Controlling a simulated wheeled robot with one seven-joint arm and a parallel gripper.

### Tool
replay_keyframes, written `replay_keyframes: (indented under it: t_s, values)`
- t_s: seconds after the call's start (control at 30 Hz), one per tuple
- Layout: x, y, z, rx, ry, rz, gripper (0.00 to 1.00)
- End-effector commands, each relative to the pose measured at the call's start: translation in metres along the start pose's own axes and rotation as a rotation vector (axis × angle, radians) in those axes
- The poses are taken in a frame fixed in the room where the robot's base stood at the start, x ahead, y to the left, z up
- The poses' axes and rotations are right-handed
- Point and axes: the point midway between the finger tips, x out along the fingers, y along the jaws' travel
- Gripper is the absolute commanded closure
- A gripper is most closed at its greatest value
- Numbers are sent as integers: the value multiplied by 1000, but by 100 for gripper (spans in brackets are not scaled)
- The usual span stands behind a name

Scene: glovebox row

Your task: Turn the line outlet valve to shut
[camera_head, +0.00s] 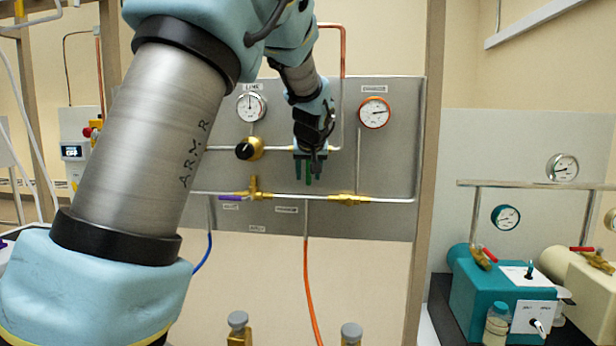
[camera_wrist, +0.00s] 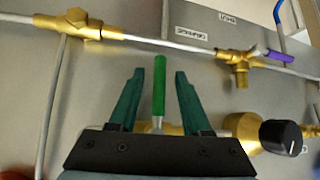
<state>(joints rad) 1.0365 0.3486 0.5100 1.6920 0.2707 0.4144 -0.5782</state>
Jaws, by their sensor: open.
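A lever with a green handle (camera_wrist: 159,100) points away from its valve, along the panel. In the head view the green handle (camera_head: 308,180) hangs downward, mostly hidden by my gripper (camera_head: 308,163). In the wrist view my gripper (camera_wrist: 157,76) is open, with one finger on each side of the green handle and visible gaps to both. The body of that valve is mostly hidden. A brass valve (camera_head: 255,189) with a purple handle (camera_head: 230,198) sits on the lower pipe, its handle lying along the pipe. I cannot read which label names the line outlet.
A black-knobbed brass regulator (camera_head: 247,148) is close to the left of my gripper, with a gauge (camera_head: 251,107) above it. An orange-rimmed gauge (camera_head: 374,112) is at upper right. A brass fitting (camera_head: 350,199) sits on the lower pipe. Teal equipment (camera_head: 495,290) stands at right.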

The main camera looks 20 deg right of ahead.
Motion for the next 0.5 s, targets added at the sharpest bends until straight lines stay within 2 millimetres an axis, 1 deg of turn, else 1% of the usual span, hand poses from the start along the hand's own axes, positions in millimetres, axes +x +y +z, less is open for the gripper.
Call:
replay_keyframes:
  t_s: [0.17,0.3,0.4,0.5]
  values:
    - [-30,1,2,0,4,5,52]
    - [-58,1,2,0,3,6,52]
    - [-76,0,2,-2,3,4,52]
    - [-88,0,2,0,1,2,52]
